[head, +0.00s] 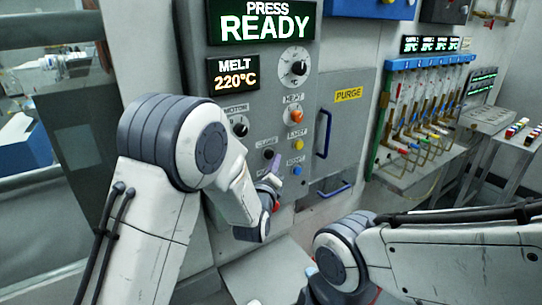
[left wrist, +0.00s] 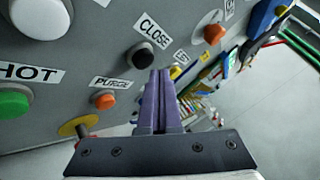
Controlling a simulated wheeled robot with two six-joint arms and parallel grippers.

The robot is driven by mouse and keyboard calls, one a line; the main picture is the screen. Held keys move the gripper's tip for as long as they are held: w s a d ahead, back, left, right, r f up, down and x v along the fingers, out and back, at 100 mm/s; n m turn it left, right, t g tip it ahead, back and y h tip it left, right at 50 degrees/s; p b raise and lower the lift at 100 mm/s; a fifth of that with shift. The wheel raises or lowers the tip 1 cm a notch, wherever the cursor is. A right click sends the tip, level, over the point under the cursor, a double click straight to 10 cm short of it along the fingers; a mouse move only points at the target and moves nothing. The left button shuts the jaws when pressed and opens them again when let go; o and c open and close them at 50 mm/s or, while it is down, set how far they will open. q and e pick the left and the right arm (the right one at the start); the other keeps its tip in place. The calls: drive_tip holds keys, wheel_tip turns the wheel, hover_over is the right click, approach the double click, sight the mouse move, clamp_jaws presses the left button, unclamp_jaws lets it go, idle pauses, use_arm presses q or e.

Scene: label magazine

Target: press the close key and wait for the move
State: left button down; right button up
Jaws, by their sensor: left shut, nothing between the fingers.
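The close key (head: 268,155) is a small black round button on the grey press panel, under a white label. In the left wrist view the black key (left wrist: 141,56) sits below its CLOSE label (left wrist: 153,30). My left gripper (head: 277,166) is shut and empty, its purple fingers pressed together. In the left wrist view the fingertips (left wrist: 160,72) lie just beside and below the key in the picture; I cannot tell whether they touch it. The display (head: 265,22) reads PRESS READY. My right gripper is not in view; only its arm shows.
Other keys are close by: an orange one (left wrist: 105,101), a green one (left wrist: 12,103) and a blue one (head: 297,171). A PURGE door (head: 343,120) with a blue handle is to the right.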

use_arm(q)
drive_tip(key=shift+w+a, duration=0.25)
drive_tip(key=shift+w, duration=0.05)
